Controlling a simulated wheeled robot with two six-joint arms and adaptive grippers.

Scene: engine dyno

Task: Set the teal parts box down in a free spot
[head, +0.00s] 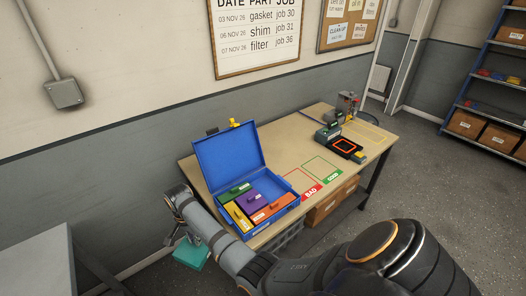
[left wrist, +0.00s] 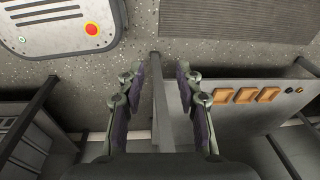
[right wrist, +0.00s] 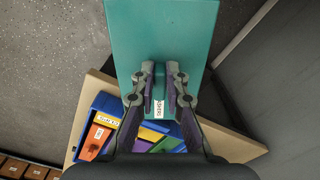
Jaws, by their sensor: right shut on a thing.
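My right gripper (head: 178,238) is shut on the teal parts box (head: 191,254) at its labelled grip. It holds the box off the left end of the wooden table (head: 292,157). The right wrist view shows the teal box (right wrist: 162,35) at the fingertips (right wrist: 161,82), with a white label (right wrist: 158,108) between the fingers. In the head view the forearm hides part of the box. My left gripper (left wrist: 160,78) is open and empty in its wrist view, and out of the head view.
An open blue case (head: 228,158) with coloured boxes stands on the table's left part. Red BAD (head: 311,191) and green GOOD (head: 332,177) outlines look empty, as does a yellow outline (head: 366,134). A device (head: 344,146) sits between. A grey bench (head: 35,262) is at left.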

